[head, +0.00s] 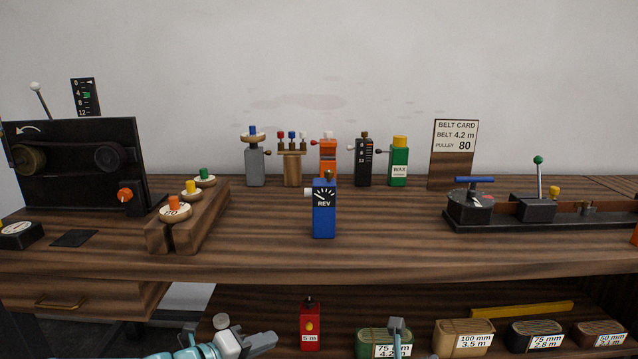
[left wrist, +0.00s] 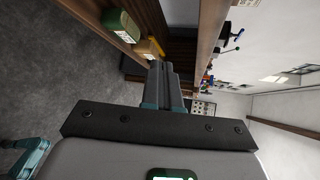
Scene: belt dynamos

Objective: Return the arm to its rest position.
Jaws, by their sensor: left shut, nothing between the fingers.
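My left gripper (head: 265,341) shows at the bottom of the head view, low in front of the bench's lower shelf. It is shut with nothing between its fingers. In the left wrist view its two grey fingers (left wrist: 166,84) lie together, pointing toward the bench, and touch nothing that I can see. My right gripper (head: 397,332) seems to show only as a narrow grey part in front of a green bin; its fingers cannot be made out.
The wooden bench (head: 270,256) holds a blue REV device (head: 324,215), a pulley rack (head: 202,222), a black dynamo panel (head: 75,165) and a belt card (head: 453,154). A red bottle (head: 310,327) and a green bin (head: 371,341) stand on the lower shelf. Open floor (left wrist: 50,75) shows in the wrist view.

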